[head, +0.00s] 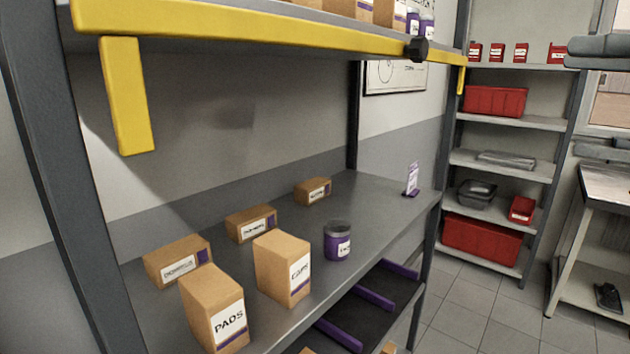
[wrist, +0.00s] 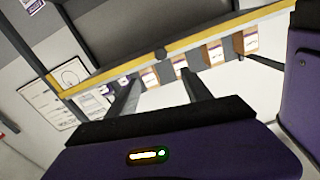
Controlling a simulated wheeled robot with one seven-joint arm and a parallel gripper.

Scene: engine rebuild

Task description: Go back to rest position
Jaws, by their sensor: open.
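My gripper (wrist: 163,90) shows in the wrist view as two dark fingers standing apart with nothing between them. It is open and empty. Behind the fingers is the shelf's yellow beam (wrist: 110,76), with several boxes (wrist: 216,52) in a row along it. I cannot make out my gripper in the head view, so its distance from the shelf is hard to tell.
The shelf board (head: 385,215) holds several cardboard boxes, including a PADS box (head: 213,312), and a purple jar (head: 337,242). A yellow beam (head: 250,27) runs above. A rack with red bins (head: 495,100) stands behind at right. Tiled floor (head: 480,310) is clear between.

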